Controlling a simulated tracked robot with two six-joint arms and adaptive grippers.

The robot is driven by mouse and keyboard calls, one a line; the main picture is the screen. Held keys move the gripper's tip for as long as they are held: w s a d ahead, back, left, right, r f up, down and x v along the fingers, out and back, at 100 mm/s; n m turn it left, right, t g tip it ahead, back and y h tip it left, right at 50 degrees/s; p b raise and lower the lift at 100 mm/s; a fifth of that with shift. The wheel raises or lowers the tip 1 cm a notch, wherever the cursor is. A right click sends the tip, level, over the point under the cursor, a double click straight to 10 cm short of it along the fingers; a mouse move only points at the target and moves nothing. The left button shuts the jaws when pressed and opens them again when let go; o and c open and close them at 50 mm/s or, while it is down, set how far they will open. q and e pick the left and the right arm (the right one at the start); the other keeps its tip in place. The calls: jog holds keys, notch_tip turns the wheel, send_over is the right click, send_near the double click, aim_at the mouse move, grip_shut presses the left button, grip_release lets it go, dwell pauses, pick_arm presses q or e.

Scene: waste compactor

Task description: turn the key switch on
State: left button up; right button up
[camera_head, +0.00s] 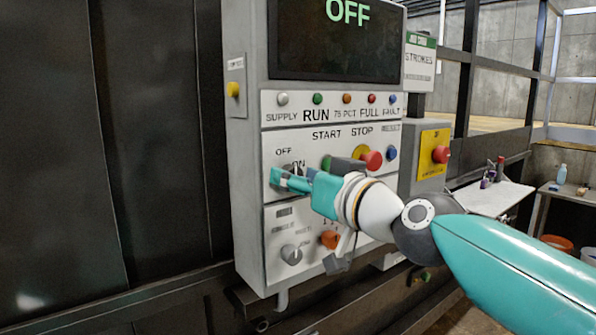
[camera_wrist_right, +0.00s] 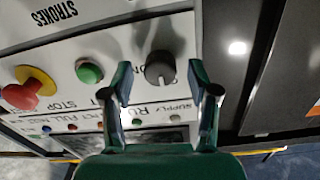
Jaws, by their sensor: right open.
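The key switch (camera_wrist_right: 160,68) is a round grey knob with a pale pointer mark, set in the white panel beside the green START button (camera_wrist_right: 89,72). My right gripper (camera_wrist_right: 160,75) is open, with its two fingertips on either side of the switch in the wrist view. I cannot tell whether they touch it. In the head view my teal right gripper (camera_head: 287,178) is at the OFF/ON labels and largely hides the switch. The display (camera_head: 340,40) above reads OFF in green. My left gripper is not in view.
A red stop button (camera_head: 371,160) and a blue button (camera_head: 391,153) sit right of the gripper. Below are a grey selector knob (camera_head: 291,254) and an orange button (camera_head: 329,240). A red emergency button (camera_head: 441,154) is on a yellow plate. A dark wall stands at left.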

jog(key=shift+w+a, duration=0.25)
jog(key=shift+w, duration=0.15)
grip_shut()
jog(key=shift+m, duration=0.4)
jog(key=m+p, duration=0.1)
jog(key=m, duration=1)
jog(key=shift+d+p, duration=0.15)
jog(key=shift+p, duration=0.25)
jog(key=shift+f, duration=0.1)
